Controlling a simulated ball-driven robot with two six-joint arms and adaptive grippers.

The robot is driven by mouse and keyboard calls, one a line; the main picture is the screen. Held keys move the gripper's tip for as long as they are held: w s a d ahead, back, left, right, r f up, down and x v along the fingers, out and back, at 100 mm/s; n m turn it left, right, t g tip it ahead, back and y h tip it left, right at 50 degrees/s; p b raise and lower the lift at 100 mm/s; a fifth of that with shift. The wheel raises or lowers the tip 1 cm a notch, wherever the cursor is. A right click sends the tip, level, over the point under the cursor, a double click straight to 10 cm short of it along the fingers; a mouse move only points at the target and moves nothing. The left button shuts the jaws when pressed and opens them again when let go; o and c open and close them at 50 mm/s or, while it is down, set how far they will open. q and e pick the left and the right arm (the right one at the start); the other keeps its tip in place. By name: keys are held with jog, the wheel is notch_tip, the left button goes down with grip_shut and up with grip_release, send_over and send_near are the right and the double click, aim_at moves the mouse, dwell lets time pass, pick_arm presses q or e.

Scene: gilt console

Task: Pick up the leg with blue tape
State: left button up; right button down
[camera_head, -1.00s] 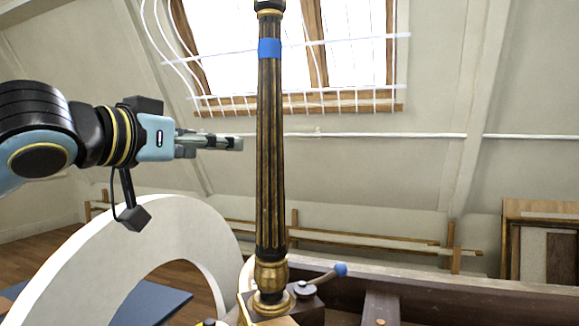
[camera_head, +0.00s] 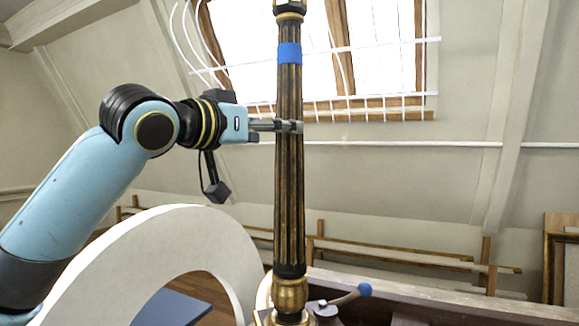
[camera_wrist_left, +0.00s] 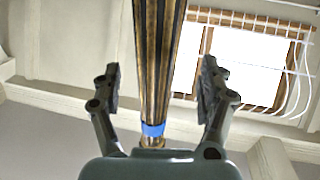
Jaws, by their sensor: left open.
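The leg (camera_head: 289,190) is a tall, dark, fluted column with gilt edges, standing upright, with a band of blue tape (camera_head: 289,53) near its upper end. Its gilt foot (camera_head: 290,293) is at the bottom of the head view. My left gripper (camera_head: 292,127) is at the leg's shaft, below the tape. In the left wrist view the leg (camera_wrist_left: 158,60) runs between the two spread fingers of the left gripper (camera_wrist_left: 159,85), with a gap on each side. The blue tape (camera_wrist_left: 153,129) shows close to the palm there. My right gripper is not in view.
A white curved ring-like piece (camera_head: 150,255) stands at the lower left, below my left arm. A small lever with a blue knob (camera_head: 364,289) is beside the leg's foot. Framed panels (camera_head: 562,255) lean at the far right. The window (camera_head: 350,55) is behind.

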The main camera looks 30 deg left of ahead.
pick_arm(q)
jog(key=w, duration=0.2)
jog(key=w+d+p, duration=0.1)
jog(key=w, duration=0.1)
jog(key=shift+w+f+p, duration=0.1)
jog(key=shift+w+p, duration=0.2)
jog(key=shift+w, duration=0.1)
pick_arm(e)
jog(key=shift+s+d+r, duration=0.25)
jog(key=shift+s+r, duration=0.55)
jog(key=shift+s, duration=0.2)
pick_arm(q)
jog(key=shift+c, duration=0.4)
jog(key=c, duration=1.3)
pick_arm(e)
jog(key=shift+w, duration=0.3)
